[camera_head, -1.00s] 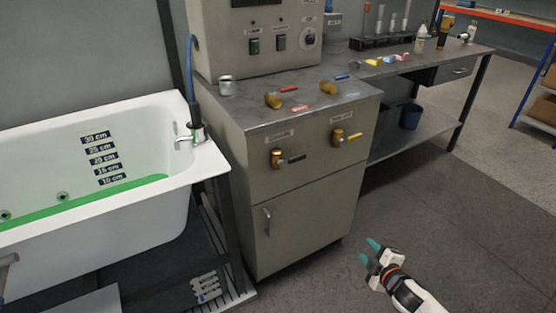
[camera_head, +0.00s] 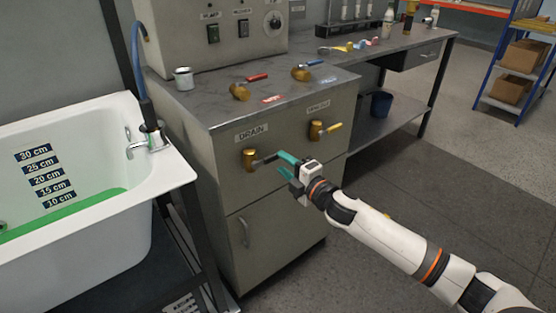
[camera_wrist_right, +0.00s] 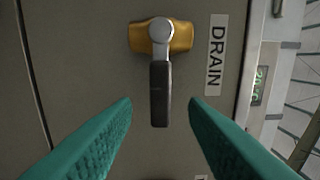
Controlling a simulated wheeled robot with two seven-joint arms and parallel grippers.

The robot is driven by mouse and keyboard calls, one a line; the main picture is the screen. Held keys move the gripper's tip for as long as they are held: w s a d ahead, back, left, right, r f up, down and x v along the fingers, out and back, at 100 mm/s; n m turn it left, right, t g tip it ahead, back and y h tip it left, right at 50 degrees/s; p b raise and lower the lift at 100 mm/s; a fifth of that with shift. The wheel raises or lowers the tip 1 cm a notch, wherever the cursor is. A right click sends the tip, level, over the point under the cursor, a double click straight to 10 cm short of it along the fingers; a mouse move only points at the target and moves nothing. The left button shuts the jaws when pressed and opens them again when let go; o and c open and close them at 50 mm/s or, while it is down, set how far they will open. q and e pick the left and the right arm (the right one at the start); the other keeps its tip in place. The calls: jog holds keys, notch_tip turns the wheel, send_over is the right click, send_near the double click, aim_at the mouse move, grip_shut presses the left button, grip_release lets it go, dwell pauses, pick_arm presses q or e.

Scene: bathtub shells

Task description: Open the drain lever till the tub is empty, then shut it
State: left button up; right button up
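The drain lever (camera_head: 267,159) is a dark handle on a brass valve below the DRAIN label, on the grey cabinet front. In the head view it points sideways to the right. My right gripper (camera_head: 284,166) is open at its free end. In the right wrist view the teal fingers stand apart on either side of the line of the lever (camera_wrist_right: 160,90), with gaps to both sides. The white tub (camera_head: 172,178) at left holds green liquid (camera_head: 95,207), its edge near the 10 cm mark. My left gripper is out of view.
A second brass valve with a yellow handle (camera_head: 333,127) sits to the right on the same front. Valves with red (camera_head: 256,77) and blue handles (camera_head: 314,64) and a metal cup (camera_head: 184,78) stand on the cabinet top. Open floor lies at right.

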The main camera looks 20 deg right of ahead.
aim_at(276, 158)
jog(key=shift+x, duration=1.7)
grip_shut()
